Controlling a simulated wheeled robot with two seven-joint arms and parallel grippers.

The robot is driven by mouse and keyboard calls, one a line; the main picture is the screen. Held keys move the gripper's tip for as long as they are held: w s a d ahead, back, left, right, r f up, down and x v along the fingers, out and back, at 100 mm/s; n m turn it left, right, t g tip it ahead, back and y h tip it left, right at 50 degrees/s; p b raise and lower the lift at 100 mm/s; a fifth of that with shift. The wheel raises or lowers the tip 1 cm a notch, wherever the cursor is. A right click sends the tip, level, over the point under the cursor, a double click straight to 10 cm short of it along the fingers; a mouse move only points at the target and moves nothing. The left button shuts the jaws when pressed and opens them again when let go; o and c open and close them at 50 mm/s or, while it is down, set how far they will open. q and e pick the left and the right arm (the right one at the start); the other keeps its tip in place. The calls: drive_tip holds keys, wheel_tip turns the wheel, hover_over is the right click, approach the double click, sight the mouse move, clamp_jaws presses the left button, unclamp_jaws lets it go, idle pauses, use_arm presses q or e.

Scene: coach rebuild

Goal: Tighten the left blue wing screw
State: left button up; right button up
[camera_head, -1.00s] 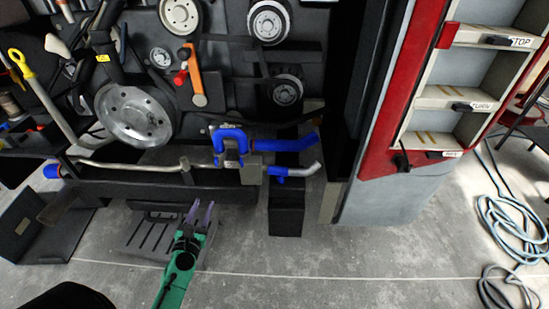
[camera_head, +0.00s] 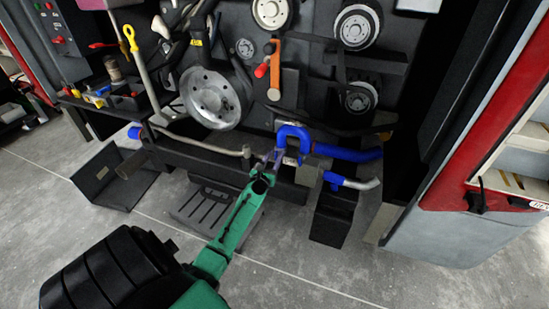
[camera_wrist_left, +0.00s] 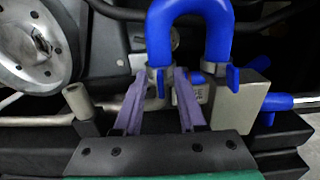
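The blue U-shaped pipe (camera_head: 288,132) stands on a pale metal fitting in the middle of the machine. It fills the top of the left wrist view (camera_wrist_left: 188,12). A small blue piece, apparently the left wing screw (camera_wrist_left: 161,84), shows at the foot of the pipe's left leg. The right blue wing screw (camera_wrist_left: 233,78) sits at the right leg. My left gripper (camera_head: 270,160) is at the left leg. In the wrist view its purple fingers (camera_wrist_left: 161,76) are apart, one on each side of the left screw. Contact cannot be told. My right gripper is not seen.
A grey metal pipe (camera_head: 205,143) runs left from the fitting. A blue hose (camera_head: 347,153) lies to the right. A large metal disc (camera_head: 210,97) is at upper left. A black block (camera_head: 332,217) stands below.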

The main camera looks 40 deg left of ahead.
use_arm(q)
clamp_jaws()
